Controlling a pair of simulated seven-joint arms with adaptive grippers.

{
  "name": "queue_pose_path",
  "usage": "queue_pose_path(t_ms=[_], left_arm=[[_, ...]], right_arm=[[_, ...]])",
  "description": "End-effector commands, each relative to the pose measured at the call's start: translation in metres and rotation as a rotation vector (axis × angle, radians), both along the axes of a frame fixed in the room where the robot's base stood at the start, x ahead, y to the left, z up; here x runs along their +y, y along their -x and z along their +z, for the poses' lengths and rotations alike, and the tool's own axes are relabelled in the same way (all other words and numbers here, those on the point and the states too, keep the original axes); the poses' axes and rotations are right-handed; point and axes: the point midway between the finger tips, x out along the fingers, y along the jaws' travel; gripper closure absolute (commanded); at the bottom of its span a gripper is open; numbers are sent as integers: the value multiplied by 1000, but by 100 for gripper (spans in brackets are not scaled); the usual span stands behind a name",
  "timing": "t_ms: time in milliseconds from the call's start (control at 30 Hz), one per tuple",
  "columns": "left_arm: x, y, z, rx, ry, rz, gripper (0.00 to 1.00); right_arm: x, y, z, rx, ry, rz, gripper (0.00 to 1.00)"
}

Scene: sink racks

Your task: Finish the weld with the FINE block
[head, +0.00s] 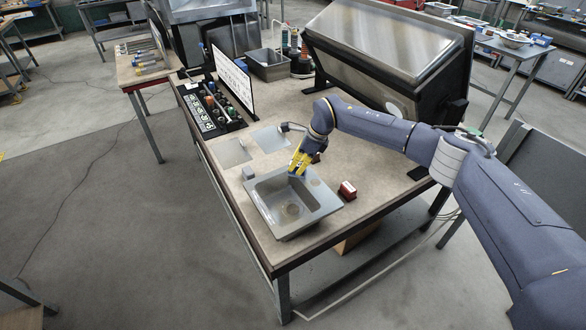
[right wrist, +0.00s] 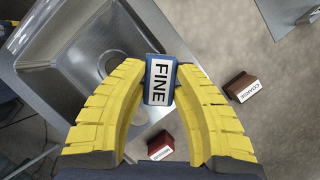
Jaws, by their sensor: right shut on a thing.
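My right gripper (head: 298,165) reaches over the steel sink (head: 262,208) on the workbench. In the right wrist view its yellow fingers (right wrist: 158,90) are shut on the FINE block (right wrist: 159,82), a blue block with a white label facing the camera. The block is over the sink's rim area, beside the basin (right wrist: 62,75); I cannot tell whether it touches the metal. I cannot make out the weld. A red block (head: 347,190) stands on the bench right of the sink. A brown COARSE block (right wrist: 240,87) and a red labelled block (right wrist: 160,146) show in the right wrist view. My left gripper is not in view.
A white panel (head: 233,84) and a rack of tools (head: 212,107) stand at the bench's left side. A grey bin (head: 270,65) is at the back. A large tilted steel piece (head: 390,45) stands at the back right. Grey square plates (head: 270,138) lie behind the sink.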

Motion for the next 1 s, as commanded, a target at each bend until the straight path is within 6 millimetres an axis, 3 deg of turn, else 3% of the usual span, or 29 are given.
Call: queue_pose_path(t_ms=[167, 233, 1000], left_arm=[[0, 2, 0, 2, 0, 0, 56], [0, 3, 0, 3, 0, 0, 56], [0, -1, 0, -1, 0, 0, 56]], right_arm=[[-7, -8, 4, -1, 0, -16, 100], [-7, -9, 23, -5, -1, -14, 100], [-5, -7, 81, 0, 0, -13, 100]])
